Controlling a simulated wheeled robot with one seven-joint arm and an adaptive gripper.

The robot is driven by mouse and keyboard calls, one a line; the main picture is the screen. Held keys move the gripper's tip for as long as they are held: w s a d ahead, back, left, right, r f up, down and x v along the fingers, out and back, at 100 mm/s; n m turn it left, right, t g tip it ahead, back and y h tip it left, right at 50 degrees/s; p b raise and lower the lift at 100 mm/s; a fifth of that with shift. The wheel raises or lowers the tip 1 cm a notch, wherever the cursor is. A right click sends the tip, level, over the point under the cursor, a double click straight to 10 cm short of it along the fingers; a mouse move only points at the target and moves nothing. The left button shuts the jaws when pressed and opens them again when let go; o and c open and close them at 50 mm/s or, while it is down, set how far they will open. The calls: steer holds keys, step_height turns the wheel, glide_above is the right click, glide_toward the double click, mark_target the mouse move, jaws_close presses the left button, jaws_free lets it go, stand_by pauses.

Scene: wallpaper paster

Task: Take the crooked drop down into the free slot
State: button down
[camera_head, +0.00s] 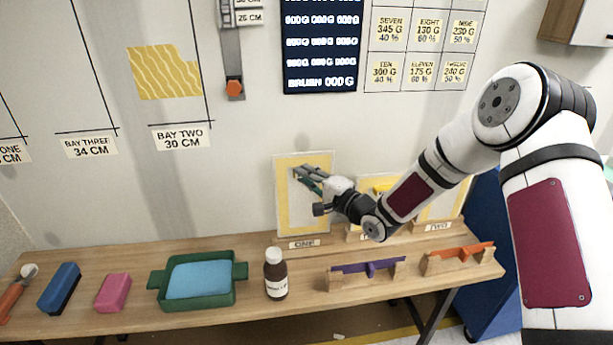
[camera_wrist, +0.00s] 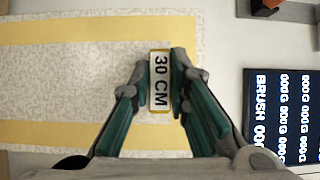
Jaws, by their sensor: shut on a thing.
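A cream patterned drop with yellow bands along both side edges (camera_head: 287,215) stands upright against the wall behind the label ONE. It fills the left of the wrist view (camera_wrist: 60,85). My gripper (camera_head: 298,174) is at its upper part. In the wrist view my gripper's green fingers (camera_wrist: 162,85) are shut on the drop's tab, marked 30 CM (camera_wrist: 160,82). Whether its foot sits in a holder is unclear. A yellow wavy piece (camera_head: 165,73) with a notched upper right corner hangs slightly askew on the wall above the BAY TWO 30 CM label (camera_head: 180,138).
More upright holders (camera_head: 440,227) stand to the right, partly hidden by my arm. On the bench (camera_head: 215,325) are a green tray (camera_head: 240,292), a brown bottle (camera_head: 275,273), pink (camera_head: 113,292) and blue (camera_head: 60,287) blocks, and wooden cradles with a purple (camera_head: 368,268) and an orange piece (camera_head: 462,251).

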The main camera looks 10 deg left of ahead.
mark_target(296, 185)
steer(key=shift+f+b, duration=1.55)
steer(key=shift+f, duration=1)
steer(key=c, duration=1.4)
jaws_free()
steer(key=shift+c, duration=0.2)
